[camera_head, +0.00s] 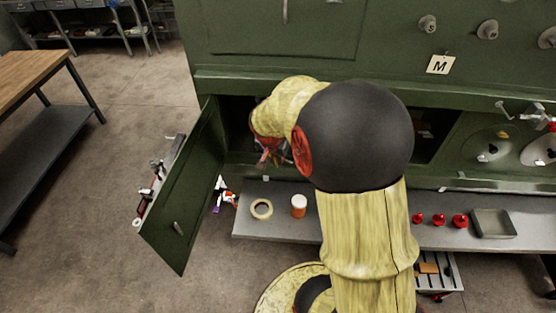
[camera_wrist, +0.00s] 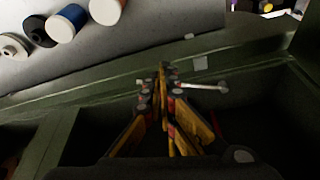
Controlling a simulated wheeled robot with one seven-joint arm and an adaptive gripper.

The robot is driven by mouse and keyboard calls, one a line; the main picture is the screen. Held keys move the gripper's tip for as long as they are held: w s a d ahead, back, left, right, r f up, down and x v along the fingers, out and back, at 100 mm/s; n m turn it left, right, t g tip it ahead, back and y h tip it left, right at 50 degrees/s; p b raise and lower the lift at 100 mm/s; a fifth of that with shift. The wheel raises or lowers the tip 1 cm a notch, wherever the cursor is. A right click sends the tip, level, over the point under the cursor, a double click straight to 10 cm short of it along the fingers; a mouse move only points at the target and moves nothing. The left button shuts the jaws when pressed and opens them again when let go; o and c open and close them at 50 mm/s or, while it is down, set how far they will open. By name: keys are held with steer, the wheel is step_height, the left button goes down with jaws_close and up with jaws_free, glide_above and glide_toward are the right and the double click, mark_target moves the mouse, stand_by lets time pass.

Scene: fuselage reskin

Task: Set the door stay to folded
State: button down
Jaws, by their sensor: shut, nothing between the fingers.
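A green door (camera_head: 190,190) hangs open at the left of a dark compartment (camera_head: 235,125) in the green fuselage wall. My gripper (camera_head: 268,158) is at the compartment's mouth, partly hidden by my own wrist in the head view. In the wrist view my gripper (camera_wrist: 163,78) has its fingers together and empty, close to the compartment's green sill. A thin pale rod with a round end (camera_wrist: 210,87), which looks like the door stay, lies just right of the fingertips. I cannot tell whether they touch it. Its other end is hidden behind the fingers.
A grey shelf (camera_head: 275,226) below the compartment holds a tape ring (camera_head: 261,209), an orange jar with a white lid (camera_head: 298,206), red knobs (camera_head: 460,220) and a grey tray (camera_head: 493,223). A wooden-topped bench (camera_head: 30,75) stands at the left.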

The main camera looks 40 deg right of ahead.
steer(key=d+b, duration=0.4)
steer(key=shift+w+d+f, duration=0.2)
steer(key=shift+w+d, duration=0.1)
steer(key=shift+d, duration=0.1)
steer(key=shift+w+d+r, duration=0.2)
steer(key=shift+d, duration=0.2)
